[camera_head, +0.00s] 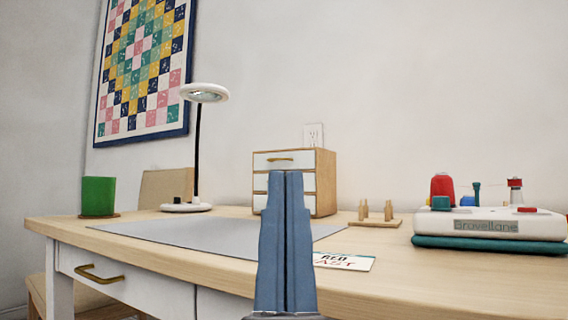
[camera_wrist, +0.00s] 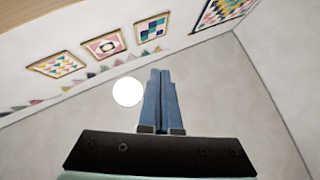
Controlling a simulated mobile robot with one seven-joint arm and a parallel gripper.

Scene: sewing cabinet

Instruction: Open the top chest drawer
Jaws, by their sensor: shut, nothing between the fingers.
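A small wooden chest (camera_head: 325,180) with white drawer fronts stands at the back of the desk in the head view. Its top drawer (camera_head: 264,162) looks closed and has a brass handle (camera_head: 280,159). My gripper (camera_head: 286,173) is shut and empty, its blue fingers pointing up in front of the chest in the head view. The fingers hide part of the lower drawer fronts. The gripper also shows in the wrist view (camera_wrist: 160,72), where the chest is not in sight.
The desk (camera_head: 390,255) holds a grey mat (camera_head: 200,232), a lamp (camera_head: 205,92), a green cup (camera_head: 98,196), a wooden peg stand (camera_head: 375,222), a card (camera_head: 343,262) and a white machine (camera_head: 490,222) on a teal base. A desk drawer (camera_head: 110,278) is at the front left.

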